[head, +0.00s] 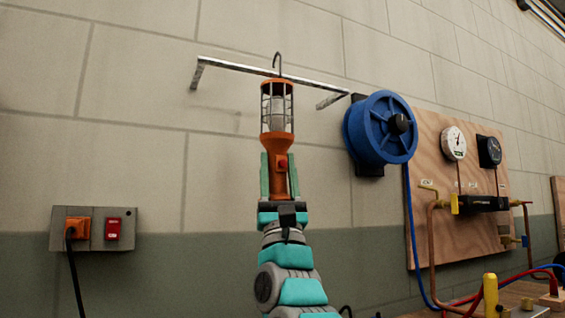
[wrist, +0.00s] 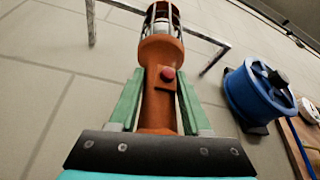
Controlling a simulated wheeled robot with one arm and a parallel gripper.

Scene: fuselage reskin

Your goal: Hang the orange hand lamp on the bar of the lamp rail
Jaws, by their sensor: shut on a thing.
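The orange hand lamp (head: 274,148) stands upright in my gripper (head: 279,172), its wire cage up and a dark hook (head: 279,62) at its top. My gripper is shut on the lamp's handle; in the wrist view, its green fingers (wrist: 157,100) flank the handle (wrist: 158,105) below a red button. The lamp rail (head: 235,67) is a metal bar on the wall with a bracket at each end. In the head view the hook overlaps the bar's middle, its curve showing above the bar. I cannot tell whether they touch. The rail also shows behind the lamp in the wrist view (wrist: 92,25).
A blue hose reel (head: 372,130) is on the wall right of the rail, beside a wooden board (head: 428,150) with gauges and pipes. A grey socket box (head: 92,240) with a plugged cable is at lower left.

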